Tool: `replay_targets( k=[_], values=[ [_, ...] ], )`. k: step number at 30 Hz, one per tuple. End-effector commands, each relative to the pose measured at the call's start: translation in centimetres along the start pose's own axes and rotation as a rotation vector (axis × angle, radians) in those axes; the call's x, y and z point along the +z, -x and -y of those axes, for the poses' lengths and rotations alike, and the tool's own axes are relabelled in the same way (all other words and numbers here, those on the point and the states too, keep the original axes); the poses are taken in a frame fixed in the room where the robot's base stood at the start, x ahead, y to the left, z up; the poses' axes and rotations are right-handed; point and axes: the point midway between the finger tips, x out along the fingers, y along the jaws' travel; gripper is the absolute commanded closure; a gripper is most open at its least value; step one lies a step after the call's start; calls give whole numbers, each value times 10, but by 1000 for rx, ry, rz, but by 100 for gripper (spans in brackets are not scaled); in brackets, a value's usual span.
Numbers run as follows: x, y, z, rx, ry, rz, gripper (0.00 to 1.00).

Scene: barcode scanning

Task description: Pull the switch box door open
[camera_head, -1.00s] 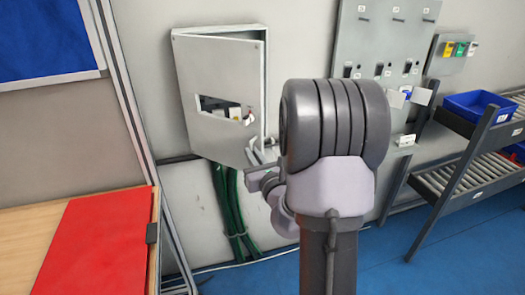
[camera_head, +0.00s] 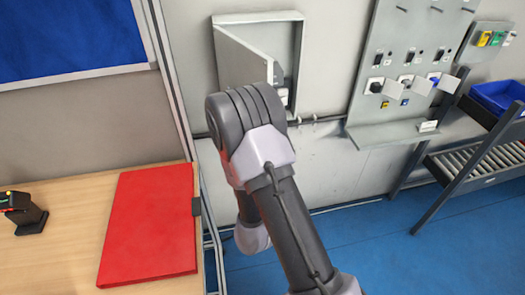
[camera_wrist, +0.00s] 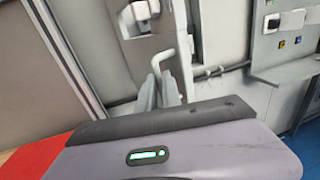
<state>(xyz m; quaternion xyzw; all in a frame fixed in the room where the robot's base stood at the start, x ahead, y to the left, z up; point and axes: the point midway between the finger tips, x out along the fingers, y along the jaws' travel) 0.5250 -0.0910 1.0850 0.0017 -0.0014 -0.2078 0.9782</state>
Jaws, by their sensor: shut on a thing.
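The grey switch box (camera_head: 297,50) is on the wall in the upper middle of the head view. Its door (camera_head: 242,58) stands partly open, swung out from the left side, with part of the interior showing at the right. In the wrist view the door (camera_wrist: 110,58) faces me, with a cutout near the top. My gripper (camera_wrist: 160,78) is shut on the pale door handle (camera_wrist: 183,58), a curved bar on the door. In the head view my arm hides the gripper, the handle and the door's lower part.
A table with a red panel (camera_head: 150,225) and a dark device (camera_head: 25,212) is at the left. A grey switch panel (camera_head: 400,60) is on the wall at right, with a rack holding a blue bin (camera_head: 498,97) beyond it. Blue floor (camera_head: 380,250) is clear at lower right.

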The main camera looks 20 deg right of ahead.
Motion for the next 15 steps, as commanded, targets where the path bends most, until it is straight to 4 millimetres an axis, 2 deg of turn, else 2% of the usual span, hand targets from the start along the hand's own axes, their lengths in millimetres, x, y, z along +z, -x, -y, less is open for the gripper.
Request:
replay_targets(
  k=[9, 10, 12, 13, 15],
  values=[
    [0, -1, -2, 3, 0, 2, 100],
    [0, -1, -2, 3, 0, 2, 87],
    [0, -1, -2, 3, 0, 2, 73],
    [0, -1, -1, 2, 0, 1, 70],
    [0, -1, -1, 2, 0, 1, 70]
  ],
)
